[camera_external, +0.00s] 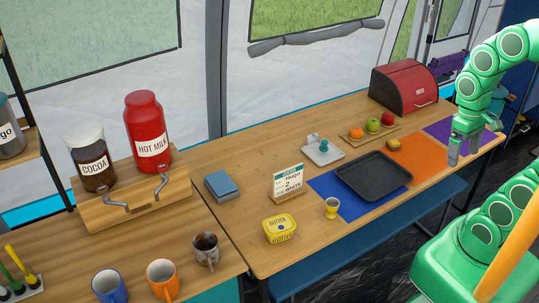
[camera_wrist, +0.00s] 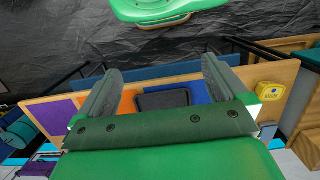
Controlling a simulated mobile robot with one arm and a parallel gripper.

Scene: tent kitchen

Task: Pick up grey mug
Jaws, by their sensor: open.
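A grey mug (camera_external: 206,249) with a dark inside stands upright at the front left, close to the edge where the two wooden counters meet. An orange mug (camera_external: 162,281) and a blue mug (camera_external: 109,287) stand to its left. My gripper (camera_external: 464,153) is at the far right, above the purple mat end of the table, well apart from the mugs. In the wrist view my gripper (camera_wrist: 158,85) shows two fingers spread wide with nothing between them. The grey mug cannot be made out in the wrist view.
A dark tray (camera_external: 374,176), yellow cup (camera_external: 331,208), butter tub (camera_external: 280,229) and small sign (camera_external: 288,183) stand between my gripper and the mugs. A wooden dispenser stand (camera_external: 131,205) with cocoa and hot milk is behind the mugs. A red bread box (camera_external: 404,86) stands at the back right.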

